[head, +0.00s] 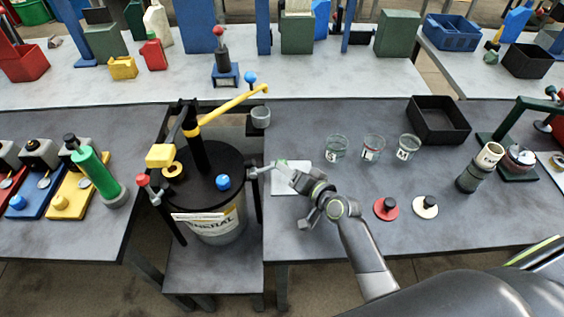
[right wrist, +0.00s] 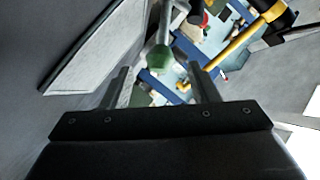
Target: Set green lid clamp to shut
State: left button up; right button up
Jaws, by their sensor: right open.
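A drum (head: 232,222) with a black lid (head: 228,160) stands between the two tables. The green lid clamp (head: 257,171) is a grey lever on the lid's right side, sticking out to the right with a small green knob (head: 282,163). My right gripper (head: 286,170) is open beside that knob. In the right wrist view the green knob (right wrist: 159,56) shows just beyond and between the open fingers (right wrist: 162,85); I cannot tell whether they touch it. A red-knobbed clamp (head: 142,181) is on the lid's left side. My left gripper is not in view.
A pump with a yellow handle (head: 225,105) rises from the lid, and a blue knob (head: 222,182) sits on it. Glass beakers (head: 373,148) and a black tray (head: 438,120) stand farther right on the table.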

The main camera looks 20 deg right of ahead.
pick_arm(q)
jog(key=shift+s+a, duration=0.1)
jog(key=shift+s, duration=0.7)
pick_arm(e)
jog(key=shift+x, duration=2.6)
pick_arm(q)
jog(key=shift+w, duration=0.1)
pick_arm(e)
grip_shut()
